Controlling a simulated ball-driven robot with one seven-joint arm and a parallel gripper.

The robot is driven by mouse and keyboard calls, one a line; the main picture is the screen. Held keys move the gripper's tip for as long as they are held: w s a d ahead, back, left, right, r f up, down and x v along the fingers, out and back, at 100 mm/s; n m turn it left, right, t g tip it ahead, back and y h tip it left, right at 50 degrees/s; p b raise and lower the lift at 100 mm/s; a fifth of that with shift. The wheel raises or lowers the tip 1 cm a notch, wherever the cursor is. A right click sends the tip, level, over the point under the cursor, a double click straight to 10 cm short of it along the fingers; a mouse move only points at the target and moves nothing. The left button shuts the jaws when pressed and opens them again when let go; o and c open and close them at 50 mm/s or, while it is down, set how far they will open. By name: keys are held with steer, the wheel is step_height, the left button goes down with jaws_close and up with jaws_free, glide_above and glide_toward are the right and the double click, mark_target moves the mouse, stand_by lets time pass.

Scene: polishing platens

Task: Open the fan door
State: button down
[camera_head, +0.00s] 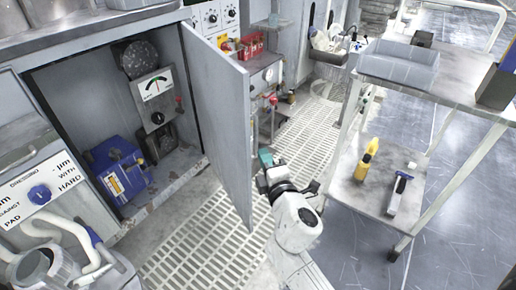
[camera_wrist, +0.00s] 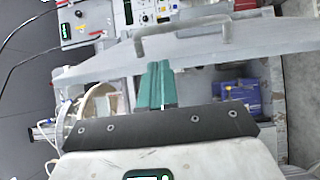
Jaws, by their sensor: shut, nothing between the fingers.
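The grey fan door (camera_head: 215,120) stands swung out from the cabinet (camera_head: 85,75) in the head view, so the inside shows. In the wrist view the door (camera_wrist: 250,48) runs across the upper picture as a grey panel, with a bar handle (camera_wrist: 182,36) on it. My gripper (camera_head: 265,156) is at the door's right side, near its lower free edge. Its teal fingers (camera_wrist: 157,68) are shut with nothing between them. They overlap the door's edge in the wrist view; I cannot tell whether they touch it.
A blue machine (camera_head: 120,168) and a gauge box (camera_head: 154,95) are inside the cabinet. A metal cart (camera_head: 440,78) stands on the right, with a yellow bottle (camera_head: 367,158) on its lower shelf. Slatted floor (camera_head: 215,235) lies clear below the door.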

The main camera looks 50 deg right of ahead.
mark_target(255, 136)
steer(key=x, duration=0.9)
steer(key=shift+w+d, duration=0.15)
